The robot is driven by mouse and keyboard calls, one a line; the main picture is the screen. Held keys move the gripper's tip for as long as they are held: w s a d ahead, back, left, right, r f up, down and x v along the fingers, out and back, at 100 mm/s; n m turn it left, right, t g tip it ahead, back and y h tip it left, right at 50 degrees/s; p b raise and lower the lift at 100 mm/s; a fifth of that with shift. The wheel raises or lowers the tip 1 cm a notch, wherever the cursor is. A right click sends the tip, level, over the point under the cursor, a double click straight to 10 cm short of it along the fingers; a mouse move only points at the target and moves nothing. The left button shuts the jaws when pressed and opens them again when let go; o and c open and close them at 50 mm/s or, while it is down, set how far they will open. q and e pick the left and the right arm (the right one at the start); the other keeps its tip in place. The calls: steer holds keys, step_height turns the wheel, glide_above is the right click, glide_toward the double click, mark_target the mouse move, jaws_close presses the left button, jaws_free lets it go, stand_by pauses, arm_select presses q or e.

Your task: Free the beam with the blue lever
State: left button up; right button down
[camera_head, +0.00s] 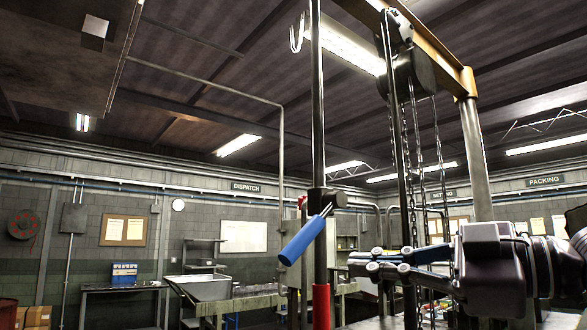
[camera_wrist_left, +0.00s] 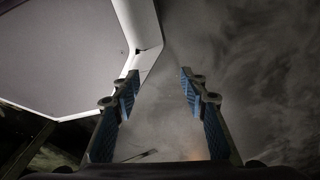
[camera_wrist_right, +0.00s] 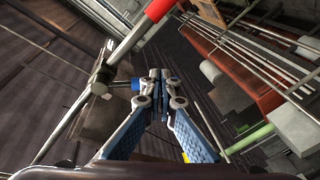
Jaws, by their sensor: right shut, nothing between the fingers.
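The blue lever (camera_head: 306,240) slopes down and left from a dark clamp block (camera_head: 328,198) on a vertical dark pole. The yellow-orange beam (camera_head: 440,55) runs overhead at the upper right. My right gripper (camera_head: 358,264) is shut and empty, pointing left, right of the pole and slightly lower than the lever. In the right wrist view, part of the blue lever (camera_wrist_right: 123,84) shows just left of the fingertips; the rest is hidden, and I cannot tell whether they touch. My left gripper (camera_wrist_left: 160,76) is open and empty above grey floor, outside the head view.
The pole's lower part is a red sleeve (camera_head: 321,305). Chains (camera_head: 412,150) hang from a dark hoist (camera_head: 407,75) beside the right gripper. A steel post (camera_head: 474,150) holds up the beam.

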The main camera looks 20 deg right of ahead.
mark_target(293, 247)
steer(key=p+x, duration=0.2)
steer(key=x, duration=0.6)
steer(key=a+r+p, duration=0.1)
steer(key=r, duration=0.1)
steer(key=s+a+r+p, duration=0.1)
steer(key=a+r, duration=0.1)
steer(key=s+a+r+p, duration=0.1)
steer(key=p, duration=0.1)
steer(key=shift+a+r, duration=0.2)
steer(key=shift+r, duration=0.2)
steer(key=r+p, duration=0.6)
steer(key=shift+s+a, duration=0.1)
steer(key=shift+a, duration=0.25)
steer(key=shift+s+d+f, duration=0.1)
steer(key=shift+f, duration=0.1)
arm_select(q)
step_height(293, 247, up, 10)
steer(key=b, duration=0.2)
steer(key=shift+s+a+r, duration=0.15)
steer(key=shift+s+a, duration=0.15)
steer(key=shift+s, duration=0.15)
arm_select(e)
steer(key=v, duration=1)
